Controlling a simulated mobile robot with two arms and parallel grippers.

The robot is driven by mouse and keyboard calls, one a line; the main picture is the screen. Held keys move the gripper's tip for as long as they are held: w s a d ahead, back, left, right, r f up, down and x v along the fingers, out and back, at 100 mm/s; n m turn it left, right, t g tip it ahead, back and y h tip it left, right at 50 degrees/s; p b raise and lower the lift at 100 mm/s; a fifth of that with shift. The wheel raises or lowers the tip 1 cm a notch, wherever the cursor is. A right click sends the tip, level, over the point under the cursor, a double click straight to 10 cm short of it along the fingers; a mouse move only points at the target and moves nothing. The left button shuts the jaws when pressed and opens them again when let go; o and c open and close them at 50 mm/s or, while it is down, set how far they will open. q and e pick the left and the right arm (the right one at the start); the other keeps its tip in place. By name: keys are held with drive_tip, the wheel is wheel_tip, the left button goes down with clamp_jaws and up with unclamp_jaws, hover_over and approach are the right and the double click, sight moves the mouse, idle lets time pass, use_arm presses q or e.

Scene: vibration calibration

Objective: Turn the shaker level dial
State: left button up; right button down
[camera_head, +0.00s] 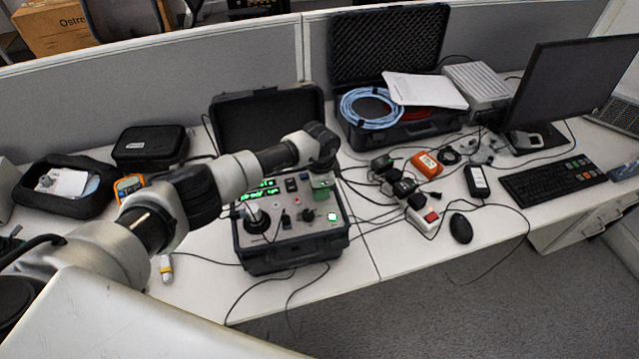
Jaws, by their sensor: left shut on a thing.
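The shaker unit (292,255) is an open black case with a grey control panel, a lit green display (262,190), switches and a round shaker post (256,217). My left arm reaches in from the left over the panel. My left gripper (317,198) points down at the panel's right part and is shut on the shaker level dial (307,215), a small dark knob. The contact between fingers and dial is too small to see clearly. My right gripper is not in view.
An open foam-lined case with a blue cable coil (370,107) stands behind. Black power adapters (403,187), a mouse (461,228), a keyboard (552,183) and a monitor (572,82) are to the right. Loose cables cross the desk. The front right desktop has some bare room.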

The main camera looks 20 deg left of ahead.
use_arm(q)
drive_tip(key=shift+w+r+n, duration=0.1)
drive_tip(key=shift+r+n, duration=0.05)
drive_tip(key=shift+n, duration=0.35)
drive_tip(key=o, duration=0.6)
wheel_tip(320, 180, up, 11)
drive_tip(key=shift+f+b, duration=0.15)
drive_tip(key=shift+b, duration=0.65)
